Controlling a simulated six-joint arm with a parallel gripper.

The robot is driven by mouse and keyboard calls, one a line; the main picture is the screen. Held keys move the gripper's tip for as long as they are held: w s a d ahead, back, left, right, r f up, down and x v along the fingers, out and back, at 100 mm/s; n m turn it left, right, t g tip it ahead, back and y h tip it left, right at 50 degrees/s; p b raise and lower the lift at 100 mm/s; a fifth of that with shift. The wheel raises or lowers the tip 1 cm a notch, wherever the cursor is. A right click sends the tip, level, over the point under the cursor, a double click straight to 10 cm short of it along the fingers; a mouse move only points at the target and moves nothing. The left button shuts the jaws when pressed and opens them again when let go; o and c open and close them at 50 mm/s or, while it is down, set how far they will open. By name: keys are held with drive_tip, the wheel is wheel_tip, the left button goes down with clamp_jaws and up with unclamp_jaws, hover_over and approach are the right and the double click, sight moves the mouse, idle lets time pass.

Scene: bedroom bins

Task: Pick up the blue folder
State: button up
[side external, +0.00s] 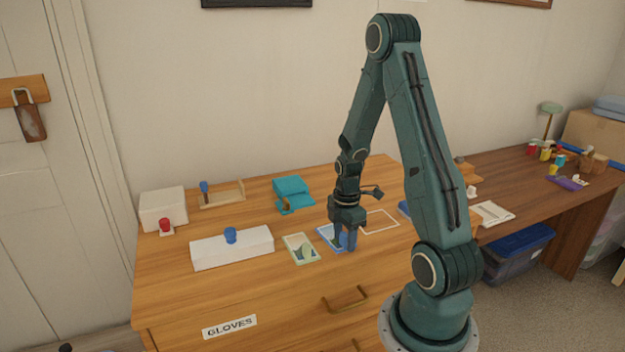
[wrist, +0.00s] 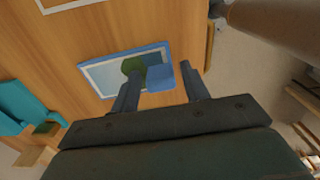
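The blue folder is a flat, blue-edged piece with a pale and green picture; it lies on the wooden dresser top (side external: 190,290) in the side view (side external: 326,232) and shows in the wrist view (wrist: 103,78). A small blue block (wrist: 160,78) stands at its edge in the wrist view; I cannot tell if it is fixed to the folder. My gripper (side external: 345,246) points down over the folder's right part and hides some of it. In the wrist view my gripper (wrist: 165,80) has its fingers apart on either side of the block, with a gap at the right finger.
A green-edged card (side external: 300,248) lies just left of the folder. A white outlined rectangle (side external: 380,221) is behind to the right. A white box with a blue knob (side external: 231,248) and a teal stack (side external: 291,190) stand further left and back. The front-left dresser top is clear.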

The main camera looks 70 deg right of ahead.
drive_tip(key=c, duration=0.8)
drive_tip(key=shift+r, duration=0.1)
wheel_tip(320, 180, up, 20)
drive_tip(key=shift+f, duration=0.1)
idle(0.4)
drive_tip(key=shift+d, duration=0.1)
idle(0.5)
